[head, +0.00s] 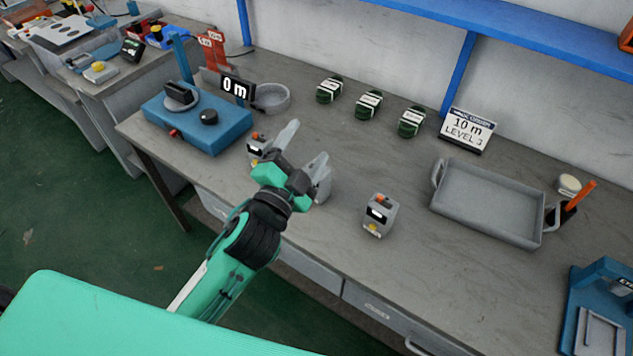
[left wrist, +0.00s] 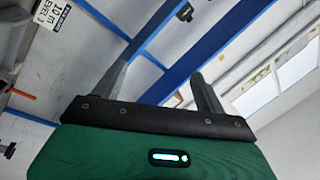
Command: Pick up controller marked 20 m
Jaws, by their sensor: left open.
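Three small grey controllers stand on the workbench in the head view. One (head: 379,217), with an orange top, a dark display and a yellow button, stands clear to the right of my left gripper. A second controller (head: 255,146) is partly hidden behind the gripper's left side. A third (head: 324,186) is mostly hidden behind its right finger. Their display markings are too small to read, so I cannot tell which is marked 20 m. My left gripper (head: 307,142) is open and empty above the bench; in the left wrist view its fingers (left wrist: 158,72) point up toward the wall and shelf.
A blue device (head: 205,128) with a "0 m" display (head: 238,87) and a round grey dish (head: 271,97) stand at left. Three green-and-white coils (head: 368,105) lie behind. A "10 m LEVEL 3" sign (head: 467,130) stands behind a grey tray (head: 487,205). The bench's middle is fairly clear.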

